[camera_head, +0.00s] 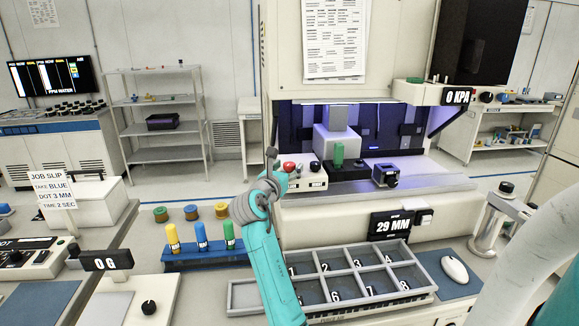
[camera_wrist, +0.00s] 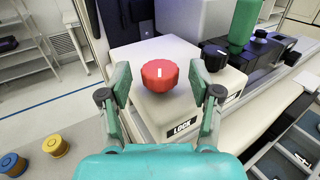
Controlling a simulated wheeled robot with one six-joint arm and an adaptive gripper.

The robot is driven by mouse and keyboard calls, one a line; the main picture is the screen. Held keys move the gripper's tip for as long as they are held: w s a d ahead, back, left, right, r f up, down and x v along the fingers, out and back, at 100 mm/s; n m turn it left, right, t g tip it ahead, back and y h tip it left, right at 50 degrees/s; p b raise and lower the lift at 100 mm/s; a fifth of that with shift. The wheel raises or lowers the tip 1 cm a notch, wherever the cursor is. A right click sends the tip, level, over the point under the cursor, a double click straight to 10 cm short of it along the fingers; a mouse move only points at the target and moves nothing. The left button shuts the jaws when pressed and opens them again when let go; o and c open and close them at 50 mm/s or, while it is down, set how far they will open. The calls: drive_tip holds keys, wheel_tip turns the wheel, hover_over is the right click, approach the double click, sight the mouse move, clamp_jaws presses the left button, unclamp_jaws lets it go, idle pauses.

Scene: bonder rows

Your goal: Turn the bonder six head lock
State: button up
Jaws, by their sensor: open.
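The red lock knob (camera_wrist: 160,75) sits on top of a white control box (camera_wrist: 176,104) whose front label reads LOCK. A white mark on the knob points roughly up in the wrist view. My gripper (camera_wrist: 159,84) is open, with one finger on each side of the knob. Gaps show between the fingers and the knob, and nothing is held. In the head view the red knob (camera_head: 289,165) shows just right of my gripper (camera_head: 273,166), in front of the bonder. No number for this bonder is readable.
A black knob (camera_wrist: 214,56) stands right of the red one, with a green cylinder (camera_wrist: 244,24) behind it. In the head view, a numbered tray (camera_head: 240,298) lies below my arm, and a blue rack (camera_head: 180,262) with coloured syringes stands to its left.

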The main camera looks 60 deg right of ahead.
drive_tip(key=shift+w+d, duration=0.15)
drive_tip(key=shift+d, duration=0.65)
drive_tip(key=c, duration=1.2)
